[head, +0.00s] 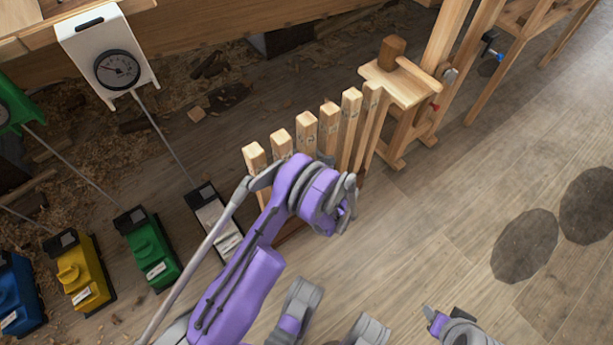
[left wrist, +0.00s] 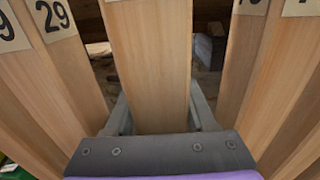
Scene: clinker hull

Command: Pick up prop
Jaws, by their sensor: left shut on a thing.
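Several upright wooden props with numbered labels stand in a row in the middle of the head view, including one at the near left end (head: 255,157). My left arm reaches over them, and its gripper (left wrist: 160,112) has one finger on each side of a prop (left wrist: 150,60) in the left wrist view. It is shut on this prop, which stands upright between its neighbours. The label at its top is cut off by the frame. A neighbouring prop (left wrist: 62,70) on the left carries the number 29. In the head view my arm hides the grasp.
A wooden stand with a mallet-like block (head: 391,52) is beyond the row. A white dial gauge box (head: 110,60) hangs from the hull at upper left. Green (head: 150,250), yellow (head: 80,272) and blue (head: 18,290) units lie at lower left. The floor at right is open.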

